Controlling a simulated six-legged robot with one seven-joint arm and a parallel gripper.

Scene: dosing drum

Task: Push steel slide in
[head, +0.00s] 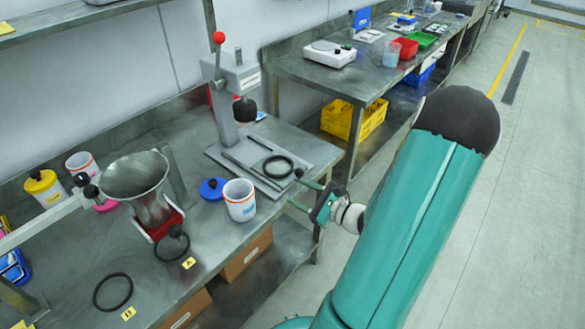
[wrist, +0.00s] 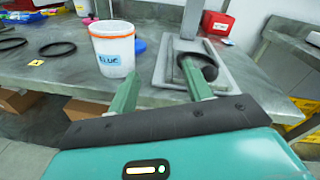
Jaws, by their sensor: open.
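The steel funnel (head: 137,180) stands in a red base (head: 163,224) on the bench at left in the head view. A black knob (head: 175,231) shows at the front of that base. I cannot clearly make out a steel slide; any plate behind the knob is hidden. My gripper (head: 296,188) is at the bench's right edge, well right of the funnel. In the wrist view my gripper (wrist: 163,78) is open, its fingers apart and nothing held. A white cup labelled BLUE (wrist: 112,50) stands beyond the left finger. The funnel is not seen there.
A lever press (head: 237,90) stands behind a steel tray (head: 215,152) holding dark bars and a black ring (head: 278,167). The white cup (head: 240,200) and a blue lid (head: 213,188) lie between funnel and tray. Another black ring (head: 113,291) lies at the front. Clear floor is at right.

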